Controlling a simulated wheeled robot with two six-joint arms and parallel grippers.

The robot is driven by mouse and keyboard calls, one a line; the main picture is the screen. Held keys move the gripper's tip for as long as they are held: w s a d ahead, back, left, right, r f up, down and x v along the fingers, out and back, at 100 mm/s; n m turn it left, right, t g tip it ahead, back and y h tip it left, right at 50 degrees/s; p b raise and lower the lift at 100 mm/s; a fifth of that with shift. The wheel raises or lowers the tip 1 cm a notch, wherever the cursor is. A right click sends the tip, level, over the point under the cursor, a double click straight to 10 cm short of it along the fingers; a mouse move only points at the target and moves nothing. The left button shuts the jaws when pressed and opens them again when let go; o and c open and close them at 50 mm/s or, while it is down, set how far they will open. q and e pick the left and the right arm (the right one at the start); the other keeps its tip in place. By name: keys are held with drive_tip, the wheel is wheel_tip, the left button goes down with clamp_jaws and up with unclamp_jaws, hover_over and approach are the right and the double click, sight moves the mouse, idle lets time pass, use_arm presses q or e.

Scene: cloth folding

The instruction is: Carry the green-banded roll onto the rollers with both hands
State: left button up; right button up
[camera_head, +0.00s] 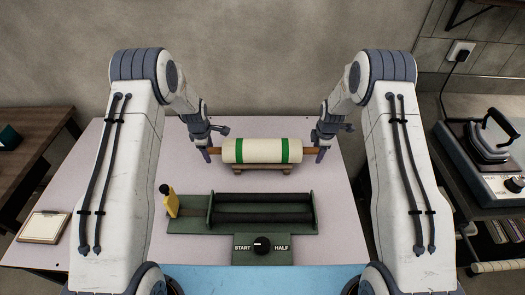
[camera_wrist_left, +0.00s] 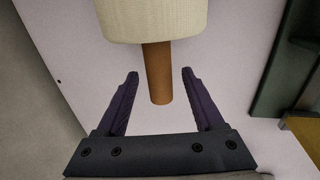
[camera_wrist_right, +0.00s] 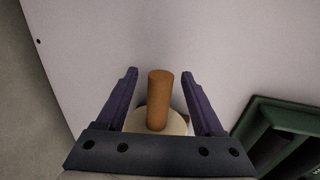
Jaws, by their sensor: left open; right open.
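The green-banded roll (camera_head: 262,151) is cream with two green bands and a brown wooden core sticking out at both ends. It lies level on a small wooden cradle (camera_head: 236,171) at the back of the table. My left gripper (camera_head: 207,153) is open at the roll's left core end; the left wrist view shows the core (camera_wrist_left: 157,80) between its spread fingers (camera_wrist_left: 160,75). My right gripper (camera_head: 319,153) is open at the right core end, with the core (camera_wrist_right: 160,98) between its fingers (camera_wrist_right: 160,73). The dark rollers (camera_head: 262,208) sit empty in a green frame in front of the roll.
The green frame carries a yellow handle (camera_head: 170,201) at its left and a START/HALF dial (camera_head: 263,245) in front. The pale table (camera_head: 130,180) is clear around them. A clipboard (camera_head: 43,227) lies far left; an iron (camera_head: 487,140) stands on the right bench.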

use_arm(q)
clamp_jaws()
use_arm(e)
clamp_jaws()
idle(1.3)
